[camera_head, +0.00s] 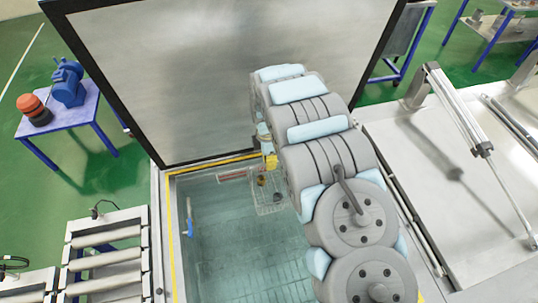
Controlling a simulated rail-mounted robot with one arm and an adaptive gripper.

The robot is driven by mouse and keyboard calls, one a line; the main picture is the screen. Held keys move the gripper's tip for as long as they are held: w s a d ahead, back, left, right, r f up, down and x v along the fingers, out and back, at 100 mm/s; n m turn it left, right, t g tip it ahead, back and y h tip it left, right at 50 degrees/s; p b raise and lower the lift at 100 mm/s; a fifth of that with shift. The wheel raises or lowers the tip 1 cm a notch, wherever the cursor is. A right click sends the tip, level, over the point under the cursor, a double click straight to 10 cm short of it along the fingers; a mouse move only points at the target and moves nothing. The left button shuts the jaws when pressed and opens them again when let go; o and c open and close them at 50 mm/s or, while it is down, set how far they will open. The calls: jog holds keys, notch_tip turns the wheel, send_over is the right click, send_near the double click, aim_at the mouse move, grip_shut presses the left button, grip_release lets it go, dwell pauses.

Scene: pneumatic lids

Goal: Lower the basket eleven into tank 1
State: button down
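My arm reaches over the open tank (172,235), which has a yellow rim and greenish liquid or floor inside. A wire basket (268,208) is at the far right part of the tank opening, just under the end of my arm, with small dark and yellowish items in it. I cannot tell whether it hangs above the liquid or is partly in it. My gripper is mostly hidden behind my arm; a yellow part (271,161) shows just above the basket. The fingers cannot be made out. The number on the basket is not readable.
The raised grey lid (200,80) with a black edge stands behind the tank. A closed lid with a pneumatic cylinder (460,110) lies to the right. A roller conveyor (105,255) is at the left. A blue table (62,115) holds a blue machine and an orange-black object.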

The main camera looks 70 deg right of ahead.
jog(key=shift+s+a, duration=0.1)
jog(key=shift+a, duration=0.15)
jog(key=shift+f, duration=0.2)
notch_tip(320, 180, down, 10)
jog(key=shift+r+b, duration=0.25)
jog(key=shift+b, duration=0.05)
jog(key=shift+f+b, duration=0.6)
jog(key=shift+f, duration=0.5)
notch_tip(320, 180, down, 31)
jog(key=b, duration=2.4)
jog(key=shift+b, duration=0.35)
dwell(1.2)
dwell(0.5)
